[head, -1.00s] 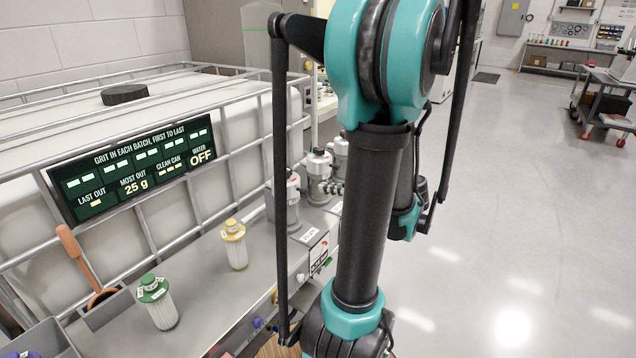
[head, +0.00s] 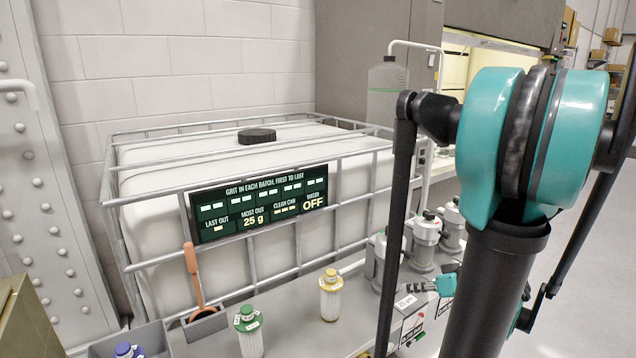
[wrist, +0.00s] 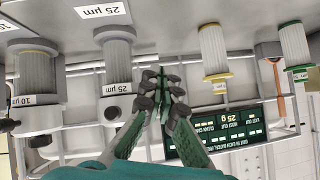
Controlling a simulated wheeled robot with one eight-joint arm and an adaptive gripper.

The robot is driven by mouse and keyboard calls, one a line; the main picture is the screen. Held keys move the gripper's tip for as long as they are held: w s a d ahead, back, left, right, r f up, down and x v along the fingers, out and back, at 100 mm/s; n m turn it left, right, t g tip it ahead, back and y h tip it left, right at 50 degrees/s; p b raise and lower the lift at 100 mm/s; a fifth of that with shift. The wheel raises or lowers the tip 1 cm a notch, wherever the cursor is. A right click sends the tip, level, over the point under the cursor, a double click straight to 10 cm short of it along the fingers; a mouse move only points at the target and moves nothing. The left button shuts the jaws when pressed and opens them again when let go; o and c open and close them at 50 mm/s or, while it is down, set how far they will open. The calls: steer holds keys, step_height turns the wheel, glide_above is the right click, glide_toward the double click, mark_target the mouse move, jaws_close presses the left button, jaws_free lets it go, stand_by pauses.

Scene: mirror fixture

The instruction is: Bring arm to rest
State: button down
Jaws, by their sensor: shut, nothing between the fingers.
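My gripper (wrist: 160,88) shows in the wrist view, its green fingers with dark joints closed together and holding nothing. It is near the filter housing labelled 25 µm (wrist: 117,75); I cannot tell how far off. In the head view my arm (head: 500,260) stands raised at the right, with a big teal joint at the top, and hides part of the bench. Its lower links are out of the frame.
Filter housings (head: 424,245) stand on the bench close behind my arm. A caged white tank (head: 150,210) carries a display board (head: 258,208). Open floor shows at far right.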

steer(key=s+a+f+m+g+h, duration=0.3)
steer(key=s+a+f+m+h, duration=0.1)
steer(key=s+a+f+h, duration=0.2)
steer(key=shift+s+a+f+g+h, duration=0.4)
steer(key=shift+s+f+h, duration=0.2)
steer(key=shift+s, duration=0.4)
stand_by(0.4)
